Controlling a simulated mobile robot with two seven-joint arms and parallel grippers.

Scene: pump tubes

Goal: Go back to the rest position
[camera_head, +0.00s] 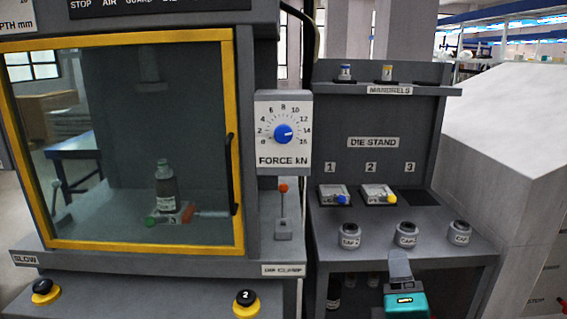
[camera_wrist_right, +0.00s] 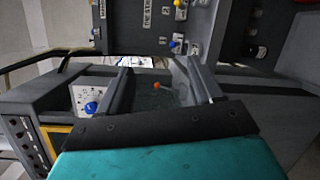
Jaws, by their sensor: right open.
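My right gripper (camera_head: 399,258) shows at the bottom of the head view, its teal body low in front of the die stand. In the right wrist view the right gripper (camera_wrist_right: 158,78) has its two dark fingers wide apart with nothing between them. My left gripper is not in view.
The press (camera_head: 242,150) at left has a yellow-framed window, shut, with a dark bottle (camera_head: 166,186) behind it. A force dial (camera_head: 283,132) and the orange-knobbed lever (camera_head: 283,212) stand beside it. The die stand (camera_head: 373,142) holds dies and several labelled caps (camera_head: 406,234).

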